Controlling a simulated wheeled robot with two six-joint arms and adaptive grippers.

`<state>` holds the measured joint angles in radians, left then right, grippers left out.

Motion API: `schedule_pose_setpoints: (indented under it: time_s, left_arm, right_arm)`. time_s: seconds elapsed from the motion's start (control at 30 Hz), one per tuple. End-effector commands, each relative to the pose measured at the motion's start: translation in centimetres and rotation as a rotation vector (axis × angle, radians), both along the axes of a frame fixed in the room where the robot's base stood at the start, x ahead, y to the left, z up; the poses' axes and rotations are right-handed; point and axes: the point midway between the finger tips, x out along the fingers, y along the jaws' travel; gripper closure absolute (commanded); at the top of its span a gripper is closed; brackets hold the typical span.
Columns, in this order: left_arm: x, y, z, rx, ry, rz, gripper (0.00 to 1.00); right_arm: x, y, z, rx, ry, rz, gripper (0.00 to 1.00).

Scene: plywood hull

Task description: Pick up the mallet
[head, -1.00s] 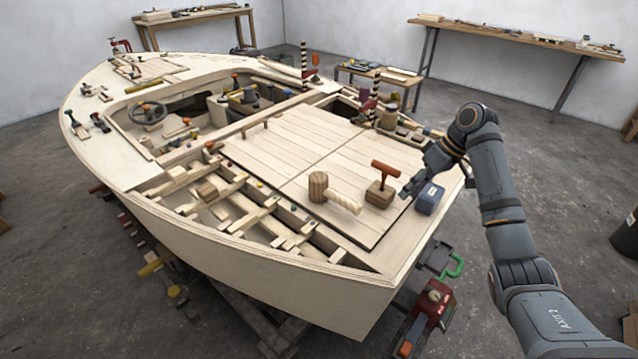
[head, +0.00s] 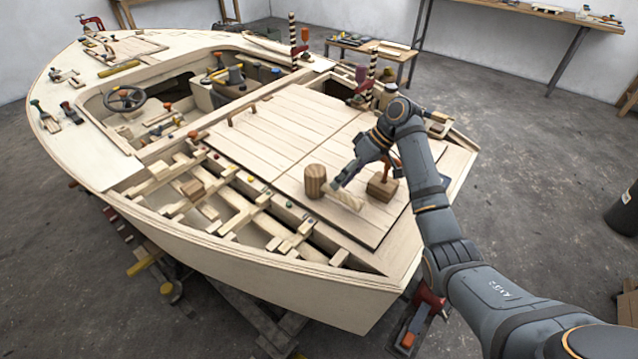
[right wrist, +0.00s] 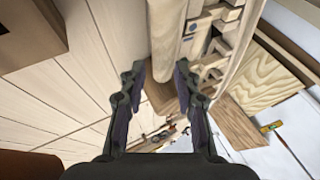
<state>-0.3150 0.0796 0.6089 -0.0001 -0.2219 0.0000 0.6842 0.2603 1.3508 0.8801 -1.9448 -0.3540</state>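The mallet (head: 315,181) lies on the plank deck, its round brown wooden head to the left and its pale handle (head: 343,196) pointing down-right. My right gripper (head: 340,182) is at the handle, close to the head. In the right wrist view my right gripper (right wrist: 158,74) has its two fingers apart, with the pale handle (right wrist: 166,35) running between them. I cannot tell whether the fingers touch it. My left gripper is not in view.
A wooden block with an orange-handled tool (head: 382,188) stands just right of the mallet, close to my right arm. Open hull framing with loose blocks (head: 193,190) lies to the left. The deck planks (head: 285,135) behind the mallet are mostly clear.

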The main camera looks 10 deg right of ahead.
Motion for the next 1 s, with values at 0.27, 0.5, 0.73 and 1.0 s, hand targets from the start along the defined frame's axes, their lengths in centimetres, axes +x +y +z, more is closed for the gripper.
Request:
schedule_pose_setpoints:
  time_s: [0.27, 0.5, 0.73, 1.0]
  left_arm:
    - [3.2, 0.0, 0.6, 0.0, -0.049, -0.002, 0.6]
    - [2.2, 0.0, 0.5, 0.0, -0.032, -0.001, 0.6]
    - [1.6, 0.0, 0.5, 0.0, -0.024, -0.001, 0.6]
    - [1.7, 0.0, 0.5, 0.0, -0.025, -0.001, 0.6]
  right_arm:
    - [0.0, 2.4, -3.0, 0.003, 0.004, 0.002, 0.68]
    - [0.1, 3.0, -4.1, -0.001, 0.001, 0.0, 0.68]
    - [0.1, 3.0, -4.1, -0.001, 0.001, 0.0, 0.93]
    - [0.1, 3.0, -4.0, 0.001, -0.001, 0.0, 1.0]
